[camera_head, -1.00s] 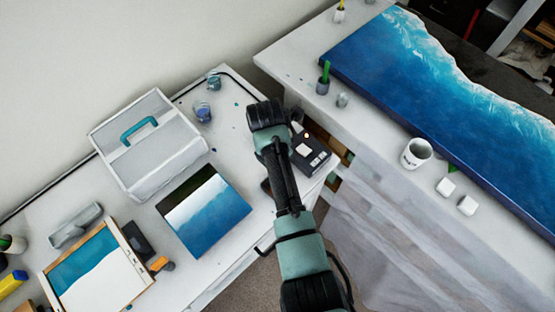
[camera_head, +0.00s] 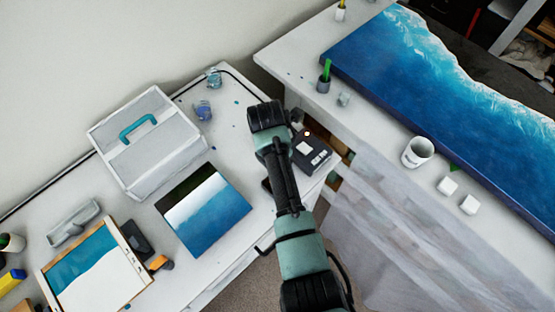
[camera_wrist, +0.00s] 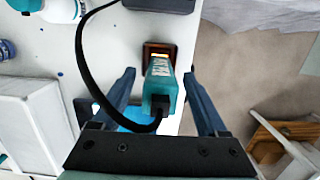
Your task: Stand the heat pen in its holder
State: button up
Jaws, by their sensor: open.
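The heat pen (camera_wrist: 163,85) is a teal body with a pale label and a black cord at its near end. In the wrist view it stands in or over the small dark, brown-edged holder (camera_wrist: 150,48), with its far end at the holder's opening. How deep it sits is hidden by its body. My gripper (camera_wrist: 158,77) is open, with one dark finger on each side of the pen and a visible gap on both sides. In the head view my arm hides the pen and most of the area around it.
A dark control box (camera_head: 312,150) stands close beside my wrist at the table edge. A white case (camera_head: 165,165) with a teal handle and a blue painted panel (camera_head: 208,215) lie to the left.

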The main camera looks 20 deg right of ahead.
jog(key=r, duration=0.4)
jog(key=a+r, duration=0.1)
jog(key=r, duration=0.8)
jog(key=shift+s+a, duration=0.25)
jog(key=shift+s, duration=0.05)
dwell(0.3)
